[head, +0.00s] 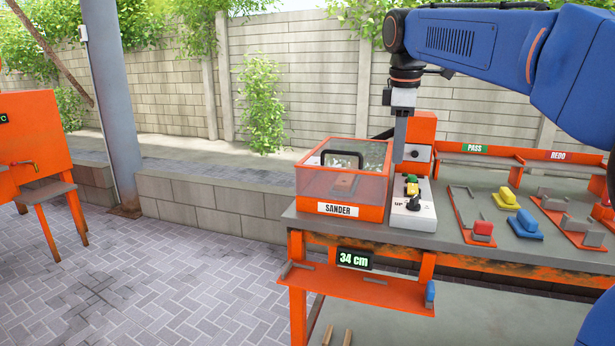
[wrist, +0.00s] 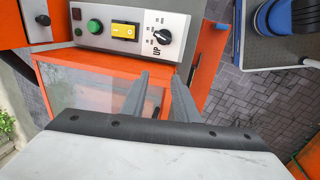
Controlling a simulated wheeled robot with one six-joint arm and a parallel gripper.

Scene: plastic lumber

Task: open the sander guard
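The sander guard (head: 347,157) is a clear box with orange edges and a black handle (head: 342,159) on its top. It looks shut over the orange sander base, labelled SANDER (head: 338,209). My gripper (head: 399,158) points down to the right of the guard, above the control box, apart from the handle. In the wrist view the fingers (wrist: 163,82) have a gap between them and nothing in it. Part of the guard's clear panel (wrist: 90,94) and orange frame shows there, but the handle does not.
The control box (head: 412,205) beside the guard has a green button (wrist: 95,26), a yellow switch (wrist: 124,31) and a black knob (wrist: 160,37) by the word UP. An orange post (head: 420,130) stands behind it. Coloured blocks lie on the bench (head: 455,245) at right.

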